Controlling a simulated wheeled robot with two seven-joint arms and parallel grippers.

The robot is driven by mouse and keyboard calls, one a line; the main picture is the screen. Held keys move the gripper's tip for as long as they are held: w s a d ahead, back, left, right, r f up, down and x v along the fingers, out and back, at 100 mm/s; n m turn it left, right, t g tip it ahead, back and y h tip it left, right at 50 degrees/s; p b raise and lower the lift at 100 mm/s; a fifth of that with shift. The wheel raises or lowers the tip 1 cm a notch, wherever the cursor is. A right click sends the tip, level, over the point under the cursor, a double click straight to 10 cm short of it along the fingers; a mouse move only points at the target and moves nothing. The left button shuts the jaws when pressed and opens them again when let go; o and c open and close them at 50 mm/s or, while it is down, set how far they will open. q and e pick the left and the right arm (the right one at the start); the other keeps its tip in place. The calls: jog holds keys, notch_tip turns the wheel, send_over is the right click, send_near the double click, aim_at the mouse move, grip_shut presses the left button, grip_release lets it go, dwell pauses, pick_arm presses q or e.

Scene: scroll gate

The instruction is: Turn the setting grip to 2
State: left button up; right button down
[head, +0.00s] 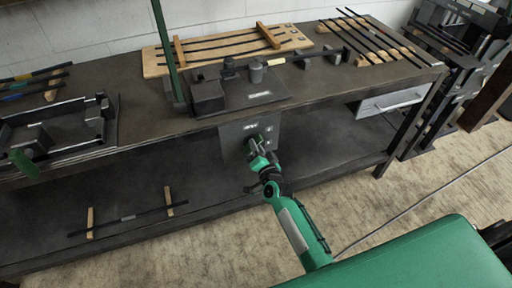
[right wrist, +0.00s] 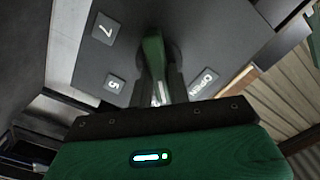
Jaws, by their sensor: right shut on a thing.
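The setting grip is a green handle (right wrist: 154,62) on a grey panel (right wrist: 203,35), seen in the right wrist view. The panel hangs below the front edge of the bench and also shows in the head view (head: 233,141). Labels on it read "7" (right wrist: 103,30), "5" (right wrist: 114,85) and "OPEN" (right wrist: 204,82); no "2" label is visible to me. My right gripper (head: 257,148) is at the panel, shut on the green grip, with its fingers partly hidden in the wrist view. My left gripper is not in view.
The dark workbench (head: 140,133) carries a bending device (head: 208,96), a wooden board with dark bars (head: 225,50) and a metal fixture (head: 60,130) at left. A rod on wooden blocks (head: 128,218) lies on the lower shelf. Open floor lies in front.

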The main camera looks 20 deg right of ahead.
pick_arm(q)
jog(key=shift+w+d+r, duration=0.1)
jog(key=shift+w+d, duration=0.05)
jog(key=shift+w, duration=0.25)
pick_arm(e)
jog(key=shift+f+m, duration=0.1)
jog(key=shift+m, duration=1.1)
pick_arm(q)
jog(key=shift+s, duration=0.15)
pick_arm(e)
jog(key=c, duration=1.3)
grip_release()
